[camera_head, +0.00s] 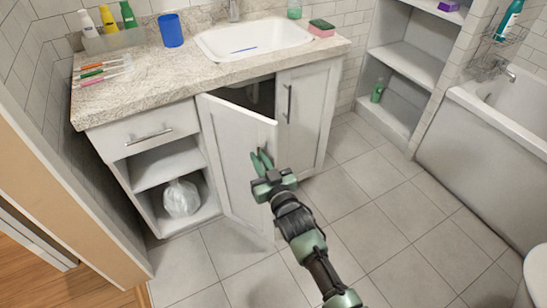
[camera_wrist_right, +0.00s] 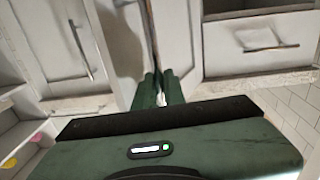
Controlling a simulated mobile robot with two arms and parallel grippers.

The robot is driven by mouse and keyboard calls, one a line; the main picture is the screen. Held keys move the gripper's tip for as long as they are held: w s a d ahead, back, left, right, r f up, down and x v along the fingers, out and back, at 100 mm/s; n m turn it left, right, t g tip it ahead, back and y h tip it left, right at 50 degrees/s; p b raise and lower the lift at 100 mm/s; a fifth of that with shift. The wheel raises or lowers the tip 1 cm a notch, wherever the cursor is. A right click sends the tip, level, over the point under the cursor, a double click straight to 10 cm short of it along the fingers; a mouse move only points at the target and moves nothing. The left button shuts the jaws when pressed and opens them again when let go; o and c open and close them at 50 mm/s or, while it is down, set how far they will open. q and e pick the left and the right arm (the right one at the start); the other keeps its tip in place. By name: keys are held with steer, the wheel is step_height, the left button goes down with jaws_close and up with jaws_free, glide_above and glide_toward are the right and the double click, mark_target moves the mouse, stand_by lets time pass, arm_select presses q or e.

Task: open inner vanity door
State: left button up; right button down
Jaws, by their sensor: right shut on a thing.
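The inner vanity door (camera_head: 235,150) is white and stands partly open, swung out from the cabinet on its left side. A dark gap shows behind its top edge. My right gripper (camera_head: 262,160) is at the door's free right edge, around mid-height, shut on it. The door's handle is not clear in the head view. My left gripper is not in view.
The other vanity door (camera_head: 306,115) is shut, with a vertical handle (camera_head: 289,103). Left are a drawer (camera_head: 148,133) and open shelves with a white bag (camera_head: 181,198). The tiled floor (camera_head: 385,215) in front is clear. A bathtub (camera_head: 480,150) stands at the right.

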steer(key=shift+s+a+r, duration=0.1)
steer(key=shift+s+a, duration=0.2)
steer(key=shift+a, duration=0.05)
steer(key=c, duration=1.5)
jaws_free()
steer(key=shift+d, duration=0.1)
